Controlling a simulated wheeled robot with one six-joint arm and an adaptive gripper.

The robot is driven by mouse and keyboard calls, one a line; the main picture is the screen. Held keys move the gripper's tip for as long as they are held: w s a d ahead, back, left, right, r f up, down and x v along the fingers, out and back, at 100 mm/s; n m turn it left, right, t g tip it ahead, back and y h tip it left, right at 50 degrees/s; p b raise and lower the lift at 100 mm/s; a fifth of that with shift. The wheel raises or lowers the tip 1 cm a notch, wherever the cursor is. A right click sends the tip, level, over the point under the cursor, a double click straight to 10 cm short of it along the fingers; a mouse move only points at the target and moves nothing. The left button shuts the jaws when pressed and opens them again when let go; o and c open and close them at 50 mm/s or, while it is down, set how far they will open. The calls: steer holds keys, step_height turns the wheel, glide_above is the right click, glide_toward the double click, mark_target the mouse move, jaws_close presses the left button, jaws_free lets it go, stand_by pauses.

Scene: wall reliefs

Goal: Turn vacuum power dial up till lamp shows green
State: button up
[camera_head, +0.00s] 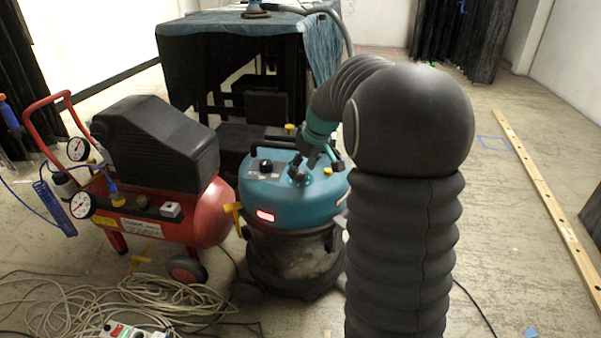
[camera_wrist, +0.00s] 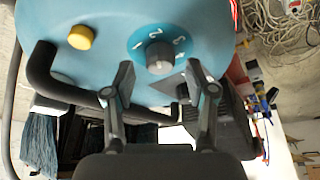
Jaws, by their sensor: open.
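The vacuum (camera_head: 320,205) has a teal top and stands at centre in the head view. Its red-lit lamp (camera_head: 265,216) is on the front. The power dial (camera_wrist: 159,55) is a grey knob on a blue disc with white numerals in the wrist view; in the head view its disc (camera_head: 298,181) is partly covered by my gripper. My gripper (camera_head: 306,165) is open above the vacuum's top. Contact with the knob cannot be told.
A black knob (camera_head: 265,166), a yellow knob (camera_wrist: 80,37) and a black carry handle (camera_wrist: 60,90) are close to the dial. A red compressor (camera_head: 200,215) stands left of the vacuum, a draped table (camera_head: 235,40) behind. Coiled cables (camera_head: 150,305) lie at front left.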

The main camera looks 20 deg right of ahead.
steer(key=shift+x, duration=0.8)
steer(key=shift+c, duration=0.2)
jaws_close()
